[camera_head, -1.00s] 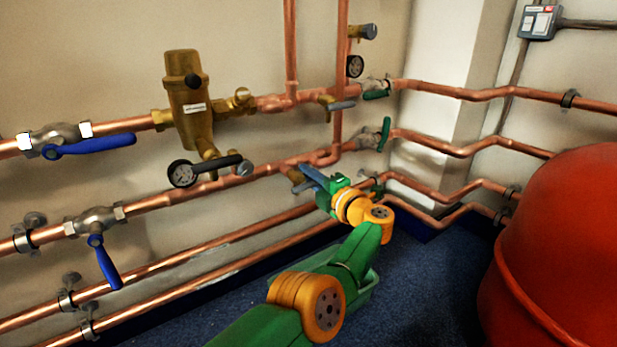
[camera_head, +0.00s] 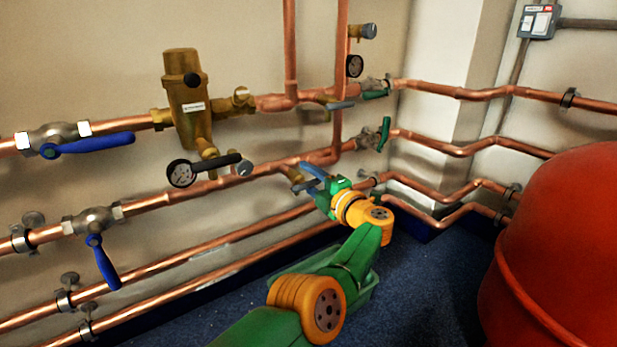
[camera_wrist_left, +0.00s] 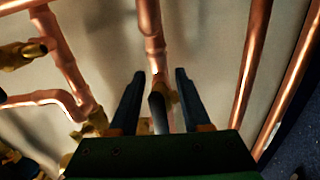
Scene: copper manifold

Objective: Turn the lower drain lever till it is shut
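The lower drain lever (camera_head: 303,186) is a small grey handle on a brass valve under the lower copper pipe, partly hidden by my gripper in the head view. In the left wrist view the lever (camera_wrist_left: 158,110) is a dark handle below a brass body (camera_wrist_left: 170,96), pointing toward the gripper's palm. My left gripper (camera_head: 312,172) is at this valve. Its two dark fingers (camera_wrist_left: 159,78) are apart, with the lever between them and a visible gap on both sides. The right gripper is not in view.
The upper drain lever (camera_head: 341,105) sits on the upper pipe. Blue-handled valves (camera_head: 95,147) are at left, a pressure gauge (camera_head: 181,173) nearer the middle, and a green-handled valve (camera_head: 385,133) to the right. A red vessel (camera_head: 565,240) stands at right.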

